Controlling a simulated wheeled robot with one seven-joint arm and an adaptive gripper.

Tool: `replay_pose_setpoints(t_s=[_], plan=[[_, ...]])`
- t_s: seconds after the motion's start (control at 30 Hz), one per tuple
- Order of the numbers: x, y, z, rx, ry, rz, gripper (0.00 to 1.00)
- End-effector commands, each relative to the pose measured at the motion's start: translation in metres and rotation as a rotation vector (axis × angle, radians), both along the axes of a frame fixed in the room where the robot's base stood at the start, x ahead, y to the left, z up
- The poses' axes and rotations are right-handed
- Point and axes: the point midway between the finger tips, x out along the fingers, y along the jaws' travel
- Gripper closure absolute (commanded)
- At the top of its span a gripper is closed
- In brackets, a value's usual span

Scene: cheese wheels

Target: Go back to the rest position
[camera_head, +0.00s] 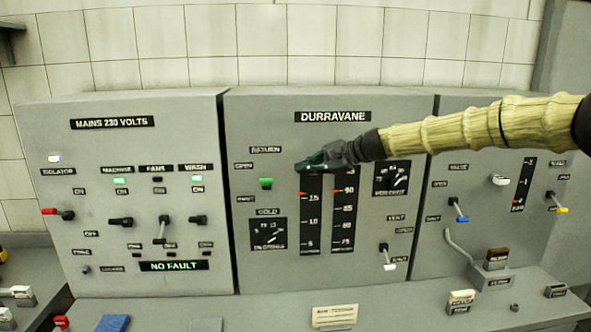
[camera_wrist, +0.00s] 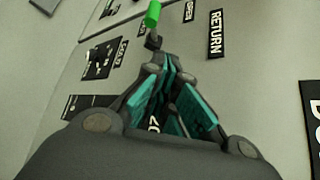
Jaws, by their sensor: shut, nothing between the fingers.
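My gripper (camera_head: 312,162) is in front of the middle panel (camera_head: 350,270) labelled DURRAVANE, just above the left dark vertical scale. My arm reaches in from the right in a pale yellow ribbed sleeve. The gripper is shut and empty, and points to the left. In the wrist view, the teal finger pads of my gripper (camera_wrist: 172,85) are together near the centre. A green-tipped lever (camera_head: 266,183) under the RETURN label is to the left of the fingers. It also shows just beyond the fingertips in the wrist view (camera_wrist: 153,14). I cannot tell whether they touch.
A left panel (camera_head: 150,275) has switches and a NO FAULT display. A right panel (camera_head: 440,262) has blue, white and yellow-tipped levers. A white-tipped vent lever (camera_head: 389,266) projects at lower middle. Small blocks and a card (camera_head: 335,316) are on the ledge below.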

Motion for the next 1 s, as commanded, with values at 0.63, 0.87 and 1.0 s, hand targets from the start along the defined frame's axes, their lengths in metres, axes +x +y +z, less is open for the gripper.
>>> replay_pose_setpoints(t_s=[0.63,0.87,1.0], plan=[[-0.007,0.000,-0.035,-0.050,0.017,0.005,1.00],[-0.035,0.016,-0.156,-0.213,0.048,0.027,1.00],[-0.063,0.020,-0.232,-0.323,0.062,0.054,1.00]])
